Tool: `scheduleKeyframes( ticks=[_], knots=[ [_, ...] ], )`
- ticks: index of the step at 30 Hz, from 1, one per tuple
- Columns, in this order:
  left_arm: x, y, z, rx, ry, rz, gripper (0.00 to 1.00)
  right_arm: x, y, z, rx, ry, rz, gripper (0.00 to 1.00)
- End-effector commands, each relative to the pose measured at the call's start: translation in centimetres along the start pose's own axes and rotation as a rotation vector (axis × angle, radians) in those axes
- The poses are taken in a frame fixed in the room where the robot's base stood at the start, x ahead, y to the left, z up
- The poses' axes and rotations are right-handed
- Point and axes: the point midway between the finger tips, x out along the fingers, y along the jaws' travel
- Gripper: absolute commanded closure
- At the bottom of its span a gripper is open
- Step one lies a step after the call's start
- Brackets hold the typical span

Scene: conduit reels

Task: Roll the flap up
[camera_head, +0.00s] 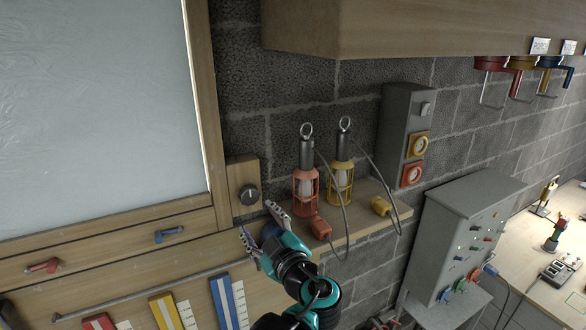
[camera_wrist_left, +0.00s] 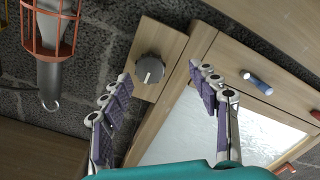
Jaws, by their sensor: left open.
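A pale, crinkled, translucent sheet (camera_head: 100,105), which may be the flap, fills a wooden frame at the left of the head view. Part of it shows in the left wrist view (camera_wrist_left: 225,128). A dark round knob (camera_head: 249,195) with a white mark sits on a small wooden plate right of the frame. The knob also shows in the left wrist view (camera_wrist_left: 149,68). My left gripper (camera_head: 258,219) is open, with its fingertips just below the knob in the head view. In the wrist view the knob appears between the spread fingers; contact is not visible.
Orange (camera_head: 306,185) and yellow (camera_head: 341,175) caged lamps with cords stand on a shelf close right of the gripper. Red (camera_head: 43,266) and blue (camera_head: 169,234) handles sit under the frame. A grey control box (camera_head: 460,240) stands further right.

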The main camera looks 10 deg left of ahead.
Motion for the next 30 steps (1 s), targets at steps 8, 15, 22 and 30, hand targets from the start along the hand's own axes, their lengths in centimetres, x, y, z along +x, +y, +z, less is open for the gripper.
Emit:
scheduleKeyframes(
  ticks=[8,15,22,30],
  knots=[
    [1.9,1.5,-0.9,-0.042,0.027,0.025,0.39,-0.9,0.0,-0.6,0.000,0.000,0.000,0.60],
    [5.9,1.6,-1.0,-0.041,0.026,0.024,0.39,-1.6,0.0,-1.1,0.000,0.000,0.000,0.60],
    [7.5,1.6,-0.9,-0.041,0.023,0.027,0.39,-1.9,0.0,-1.3,0.000,0.000,0.000,0.60],
    [7.6,1.6,-0.8,-0.040,0.023,0.027,0.47,-1.8,0.0,-1.3,0.000,0.000,0.000,0.60]
  ],
)
